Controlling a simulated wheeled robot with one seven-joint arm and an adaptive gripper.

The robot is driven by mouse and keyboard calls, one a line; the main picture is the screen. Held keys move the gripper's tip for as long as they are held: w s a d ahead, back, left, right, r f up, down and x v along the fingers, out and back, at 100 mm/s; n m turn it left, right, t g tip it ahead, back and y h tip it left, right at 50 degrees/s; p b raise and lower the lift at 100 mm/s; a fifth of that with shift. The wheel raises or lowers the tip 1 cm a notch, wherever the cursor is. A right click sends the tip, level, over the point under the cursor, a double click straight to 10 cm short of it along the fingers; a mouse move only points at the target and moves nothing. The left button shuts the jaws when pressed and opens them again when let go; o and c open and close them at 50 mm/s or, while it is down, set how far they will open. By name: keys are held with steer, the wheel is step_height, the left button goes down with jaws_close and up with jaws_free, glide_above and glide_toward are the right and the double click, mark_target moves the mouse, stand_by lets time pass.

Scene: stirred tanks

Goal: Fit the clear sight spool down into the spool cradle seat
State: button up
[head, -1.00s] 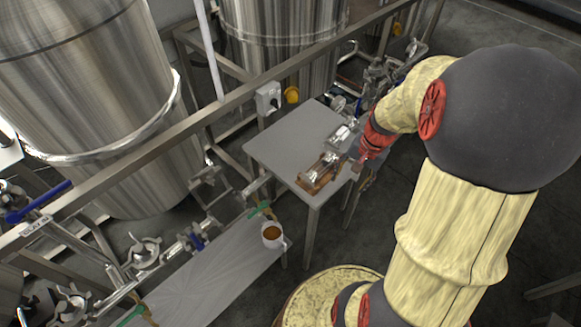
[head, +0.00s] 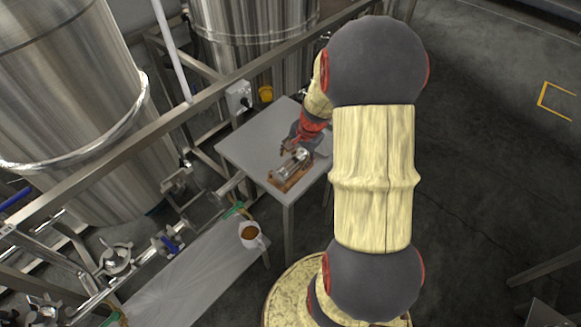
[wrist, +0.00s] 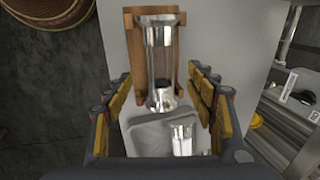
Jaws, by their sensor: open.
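The clear sight spool (wrist: 160,52) has a glass middle and shiny metal ends. In the wrist view it lies lengthwise over the brown wooden spool cradle (wrist: 132,44), with wood showing along both sides. I cannot tell whether it is fully down in the seat. The cradle also shows in the head view (head: 281,182), near the table's front corner, with shiny metal on it. My gripper (wrist: 166,92) is open, its yellow-padded fingers apart on either side of the spool's near end, with gaps between. In the head view my gripper (head: 291,148) is small and partly unclear.
A grey block (wrist: 150,132) with a shiny metal piece (wrist: 182,140) shows near the gripper base. The grey table (head: 253,140) is clear to the cradle's left. A mug (head: 250,235) stands on a lower bench. Steel tanks and a rail (head: 150,122) stand behind.

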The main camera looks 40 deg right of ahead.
mark_target(293, 162)
steer(key=b+x, duration=0.1)
steer(key=x, duration=0.3)
steer(key=shift+w+f, duration=0.1)
steer(key=shift+f, duration=0.25)
steer(key=shift+r, duration=0.1)
steer(key=shift+a, duration=0.1)
steer(key=shift+c, duration=0.7)
jaws_close()
